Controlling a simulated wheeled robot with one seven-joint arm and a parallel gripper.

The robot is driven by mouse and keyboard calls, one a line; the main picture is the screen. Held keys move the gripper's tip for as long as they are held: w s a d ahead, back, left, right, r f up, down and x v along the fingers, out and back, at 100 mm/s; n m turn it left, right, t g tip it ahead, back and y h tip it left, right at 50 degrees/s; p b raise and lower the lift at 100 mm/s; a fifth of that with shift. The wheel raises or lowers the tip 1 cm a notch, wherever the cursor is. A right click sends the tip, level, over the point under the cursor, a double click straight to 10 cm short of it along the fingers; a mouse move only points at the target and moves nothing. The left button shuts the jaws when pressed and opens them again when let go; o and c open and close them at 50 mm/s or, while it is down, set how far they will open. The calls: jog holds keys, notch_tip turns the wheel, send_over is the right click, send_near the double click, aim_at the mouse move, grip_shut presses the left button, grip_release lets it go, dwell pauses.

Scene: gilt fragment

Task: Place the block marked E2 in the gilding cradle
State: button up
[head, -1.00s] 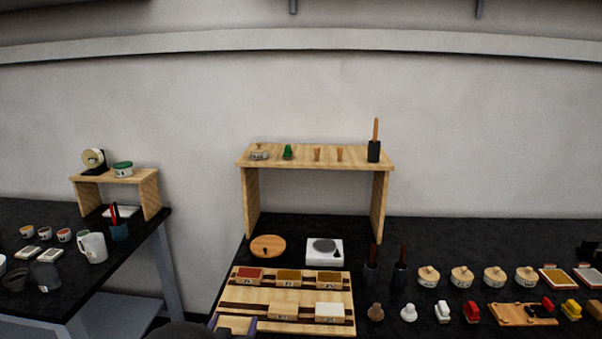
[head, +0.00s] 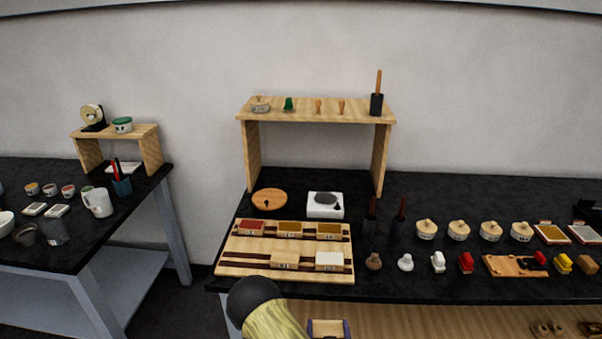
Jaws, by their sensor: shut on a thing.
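My gripper (head: 329,323) is at the bottom edge, in front of the bench's front edge, partly cut off by the frame. Its two purple fingers are shut on a pale wooden block (head: 328,331); no mark on it is readable here. The wooden block tray (head: 232,254) lies on the bench behind, with red-topped (head: 251,227), brown-gold (head: 290,229) and gold-topped (head: 328,231) blocks in its back row. A plain wooden block (head: 285,261) and a white-topped block (head: 329,261) are in its front row. The front row's left part is empty. I cannot identify the gilding cradle.
A wooden shelf (head: 312,112) stands behind the round board (head: 269,200) and a white device (head: 325,205). Lidded pots (head: 459,230), stamps and a wooden board (head: 512,267) crowd the right. A side table (head: 75,245) stands left across a gap.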

jog(key=s+d+f, duration=0.1)
jog(key=d+f, duration=0.5)
jog(key=d, duration=0.2)
jog(key=shift+s, duration=0.35)
jog(key=shift+f, duration=0.15)
notch_tip(320, 180, up, 6)
jog(key=p, duration=0.5)
jog(key=shift+w+f, duration=0.1)
jog(key=shift+f, duration=0.15)
dwell(0.5)
